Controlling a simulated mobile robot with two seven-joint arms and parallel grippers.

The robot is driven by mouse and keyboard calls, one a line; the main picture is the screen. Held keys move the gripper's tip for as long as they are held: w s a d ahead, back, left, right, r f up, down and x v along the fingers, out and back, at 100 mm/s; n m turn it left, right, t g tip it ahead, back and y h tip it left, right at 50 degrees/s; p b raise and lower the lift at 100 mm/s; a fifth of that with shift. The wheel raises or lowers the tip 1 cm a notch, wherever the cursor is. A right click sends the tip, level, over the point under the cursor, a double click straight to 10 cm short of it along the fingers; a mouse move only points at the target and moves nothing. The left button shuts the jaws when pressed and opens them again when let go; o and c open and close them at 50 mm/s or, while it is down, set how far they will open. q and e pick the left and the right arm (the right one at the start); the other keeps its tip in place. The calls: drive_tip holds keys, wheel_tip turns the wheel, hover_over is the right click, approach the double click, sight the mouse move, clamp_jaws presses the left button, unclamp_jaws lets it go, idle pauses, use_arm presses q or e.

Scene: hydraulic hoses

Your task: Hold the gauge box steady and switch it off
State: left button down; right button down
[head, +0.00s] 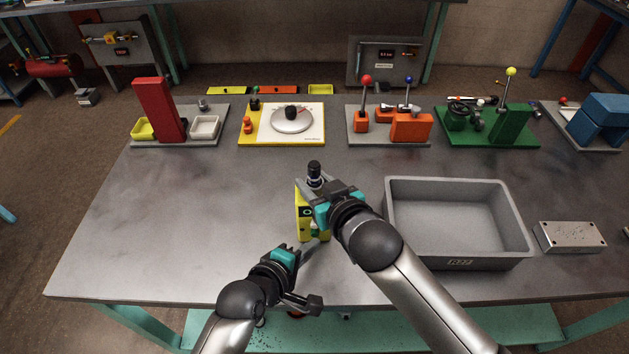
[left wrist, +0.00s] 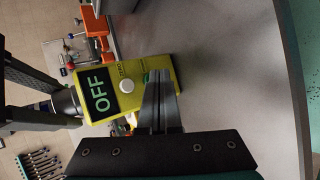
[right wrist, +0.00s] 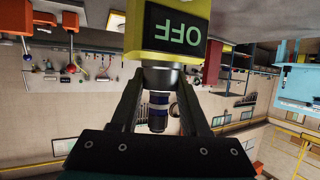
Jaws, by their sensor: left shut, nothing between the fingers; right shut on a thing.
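The yellow gauge box (head: 304,228) stands in the middle of the table, with a black fitting (head: 314,172) on top. In the left wrist view the box (left wrist: 126,106) shows a dark display (left wrist: 101,91) reading OFF, a pale round button (left wrist: 127,86) and part of a green one (left wrist: 147,77). My right gripper (head: 316,190) is shut on the neck (right wrist: 160,78) at the top of the box. My left gripper (left wrist: 158,88) is shut and empty in front of the lower buttons. I cannot tell whether its tips touch the box.
A grey bin (head: 455,264) stands just right of the box, and a small metal block (head: 570,237) lies beyond it. Several fixtures line the back edge, among them a white round dial plate (head: 291,122) and a green stand (head: 510,125). The table left of the box is clear.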

use_arm(q)
drive_tip(key=shift+s+d, duration=0.1)
drive_tip(key=shift+s, duration=2.75)
use_arm(e)
drive_tip(key=shift+d+f, duration=0.1)
drive_tip(key=shift+f, duration=0.1)
drive_tip(key=shift+c, duration=1.6)
unclamp_jaws()
drive_tip(key=shift+r, duration=0.15)
drive_tip(key=v, duration=1.2)
